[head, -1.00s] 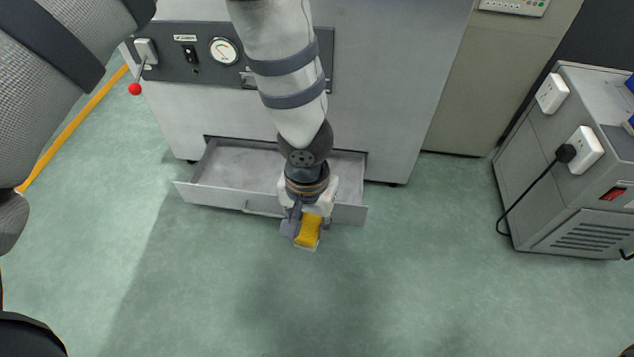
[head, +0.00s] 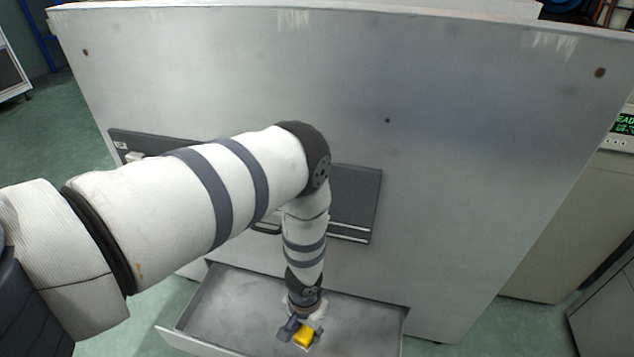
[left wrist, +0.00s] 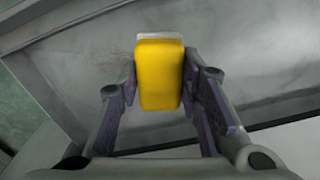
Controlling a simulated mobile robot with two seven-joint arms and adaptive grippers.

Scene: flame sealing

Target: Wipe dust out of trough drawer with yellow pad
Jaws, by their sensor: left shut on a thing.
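My left gripper (head: 299,333) is shut on the yellow pad (head: 304,337). In the left wrist view the pad (left wrist: 160,75) sits between the two fingers, with a pale strip along its far edge. The trough drawer (head: 240,300) is pulled out from the grey cabinet. The gripper and pad are over the drawer's inside; I cannot tell whether the pad touches the floor of it. A dark, dusty-looking patch shows on the drawer floor (left wrist: 100,70) to the left of the pad in the left wrist view. My right gripper is not in view.
The big grey cabinet (head: 400,130) stands right behind the drawer. A dark panel (head: 355,195) on its front is partly hidden by my left arm. A beige unit (head: 560,230) stands at the right. Green floor (head: 515,325) is clear at the lower right.

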